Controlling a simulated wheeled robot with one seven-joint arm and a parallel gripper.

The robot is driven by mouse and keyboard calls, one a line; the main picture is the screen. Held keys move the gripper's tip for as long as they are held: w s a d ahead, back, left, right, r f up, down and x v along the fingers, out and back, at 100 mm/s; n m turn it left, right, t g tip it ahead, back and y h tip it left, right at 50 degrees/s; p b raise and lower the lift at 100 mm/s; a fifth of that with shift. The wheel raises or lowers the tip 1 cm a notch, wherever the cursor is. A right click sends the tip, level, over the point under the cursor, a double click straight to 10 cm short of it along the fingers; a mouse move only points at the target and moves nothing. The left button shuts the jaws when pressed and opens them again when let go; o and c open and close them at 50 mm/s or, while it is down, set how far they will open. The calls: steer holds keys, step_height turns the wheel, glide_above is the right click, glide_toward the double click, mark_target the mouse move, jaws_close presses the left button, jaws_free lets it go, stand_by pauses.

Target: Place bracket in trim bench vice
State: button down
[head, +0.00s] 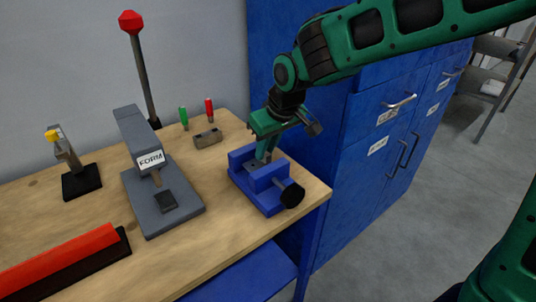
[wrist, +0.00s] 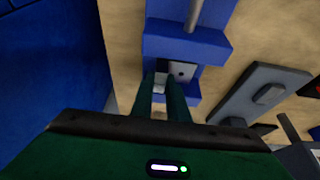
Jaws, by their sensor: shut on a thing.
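The trim bench vice (head: 266,199) is blue with a black knob and stands at the right end of the wooden bench. My gripper (head: 263,156) points down between its two jaws. In the wrist view my gripper (wrist: 163,82) has its fingers close together on the bracket (wrist: 181,71), a light grey plate with a small dark hole. The bracket is between the jaws of the vice (wrist: 187,47). In the head view the fingers and jaws mostly hide the bracket. I cannot tell whether it touches the vice floor.
A grey press marked FORM (head: 165,200) stands left of the vice. A small metal block (head: 208,138) and green and red-handled tools (head: 209,110) are behind it. Blue cabinets (head: 385,140) rise close on the right. A red bar (head: 60,262) lies at the front left.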

steer(key=shift+f, duration=1)
steer(key=c, duration=1.7)
jaws_free()
steer(key=shift+f, duration=0.1)
steer(key=v, duration=1.2)
